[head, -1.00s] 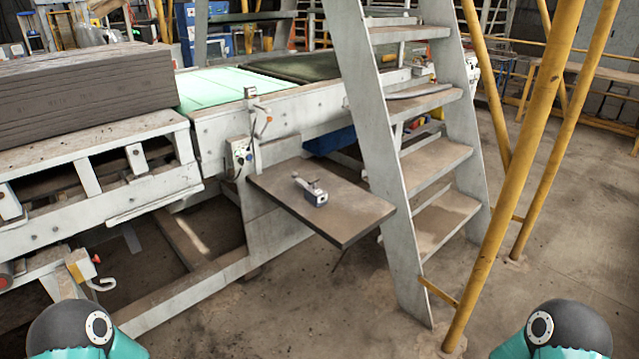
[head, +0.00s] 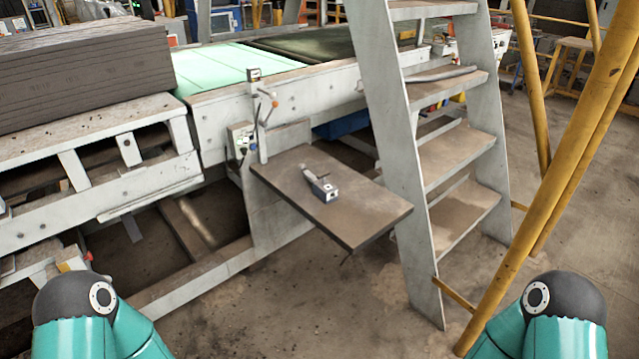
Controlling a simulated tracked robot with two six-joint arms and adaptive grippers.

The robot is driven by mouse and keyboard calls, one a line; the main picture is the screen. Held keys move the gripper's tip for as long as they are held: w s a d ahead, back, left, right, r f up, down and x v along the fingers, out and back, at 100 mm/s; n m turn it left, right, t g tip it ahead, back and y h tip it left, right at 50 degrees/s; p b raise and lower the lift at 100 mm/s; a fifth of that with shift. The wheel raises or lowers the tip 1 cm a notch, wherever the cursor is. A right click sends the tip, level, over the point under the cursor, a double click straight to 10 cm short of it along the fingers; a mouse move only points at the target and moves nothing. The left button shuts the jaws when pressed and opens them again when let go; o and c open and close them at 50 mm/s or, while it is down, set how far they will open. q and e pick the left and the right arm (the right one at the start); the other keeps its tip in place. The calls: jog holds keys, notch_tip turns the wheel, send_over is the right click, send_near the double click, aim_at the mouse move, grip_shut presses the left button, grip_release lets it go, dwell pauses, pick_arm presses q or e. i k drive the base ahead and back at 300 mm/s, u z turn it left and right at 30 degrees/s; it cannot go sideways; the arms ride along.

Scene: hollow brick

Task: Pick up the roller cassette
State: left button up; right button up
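The roller cassette (head: 322,185) looks like a small grey block with a narrower arm reaching toward the back left. It lies on the brown shelf (head: 360,213) that juts out from the side of the machine, near the middle of the head view. Nothing is touching it except the shelf. Only rounded dark and teal parts of my two arms show at the bottom left and bottom right corners. Neither of my grippers is in view.
A grey metal stair (head: 455,155) stands just right of the shelf. A yellow post (head: 565,190) rises farther right. The machine frame (head: 225,120) with stacked dark boards (head: 85,75) fills the left. The concrete floor (head: 300,305) in front is clear.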

aim_at(323, 190)
jog(key=u, duration=0.05)
jog(key=i, duration=0.25)
jog(key=u, duration=0.85)
jog(key=i, duration=1.8)
jog(key=z, duration=0.8)
jog(key=k, duration=0.65)
jog(key=z, duration=0.25)
jog(key=i, duration=0.65)
jog(key=u, duration=0.15)
